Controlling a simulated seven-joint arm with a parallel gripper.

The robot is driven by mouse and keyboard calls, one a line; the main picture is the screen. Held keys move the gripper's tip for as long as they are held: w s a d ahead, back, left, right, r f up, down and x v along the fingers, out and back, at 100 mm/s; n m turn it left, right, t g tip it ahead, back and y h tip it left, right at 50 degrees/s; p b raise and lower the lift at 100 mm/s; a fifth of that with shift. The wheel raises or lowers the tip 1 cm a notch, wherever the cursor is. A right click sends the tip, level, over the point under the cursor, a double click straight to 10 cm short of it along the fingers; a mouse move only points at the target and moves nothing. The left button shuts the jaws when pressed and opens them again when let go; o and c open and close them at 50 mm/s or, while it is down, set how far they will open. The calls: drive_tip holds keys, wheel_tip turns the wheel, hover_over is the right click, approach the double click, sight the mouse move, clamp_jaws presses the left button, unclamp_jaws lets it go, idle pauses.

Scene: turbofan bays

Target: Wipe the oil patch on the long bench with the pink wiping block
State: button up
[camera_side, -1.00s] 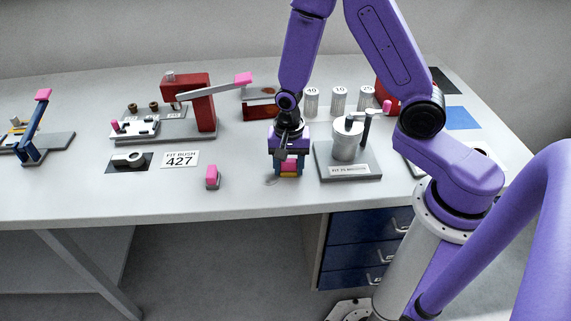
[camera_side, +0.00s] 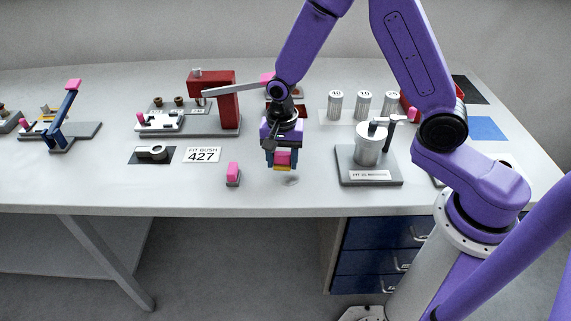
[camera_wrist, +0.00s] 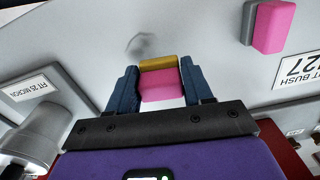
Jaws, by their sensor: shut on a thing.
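My gripper (camera_side: 282,160) is shut on the pink wiping block (camera_side: 283,158), which has a yellow lower layer. In the wrist view the block (camera_wrist: 160,83) sits between the two blue fingers. The oil patch (camera_side: 290,181) is a small grey smear on the long bench (camera_side: 330,196), near its front edge. It also shows in the wrist view (camera_wrist: 140,45), just beyond the block's yellow face. The block is behind and slightly left of the patch in the side view; it looks raised off the bench, but the gap is hard to judge.
A second pink block with a grey base (camera_side: 233,173) stands left of the patch. A grey fixture with a metal cylinder (camera_side: 368,150) stands to the right. A red press-like stand (camera_side: 215,100) and the "FIT BUSH 427" plate (camera_side: 202,154) are at the left. Bare bench surrounds the patch.

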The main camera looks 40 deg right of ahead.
drive_tip(key=shift+r, duration=2.65)
drive_tip(key=w+d+r+n, duration=0.1)
drive_tip(key=w+d, duration=0.1)
drive_tip(key=d, duration=0.5)
drive_tip(key=w+d+r, duration=0.1)
drive_tip(key=w+d, duration=0.2)
drive_tip(key=d, duration=0.4)
hover_over(307, 140)
wheel_tip(307, 140, down, 5)
drive_tip(key=shift+s+f, duration=0.1)
drive_tip(key=shift+f, duration=2.4)
drive_tip(key=shift+f, duration=0.1)
drive_tip(key=o, duration=1)
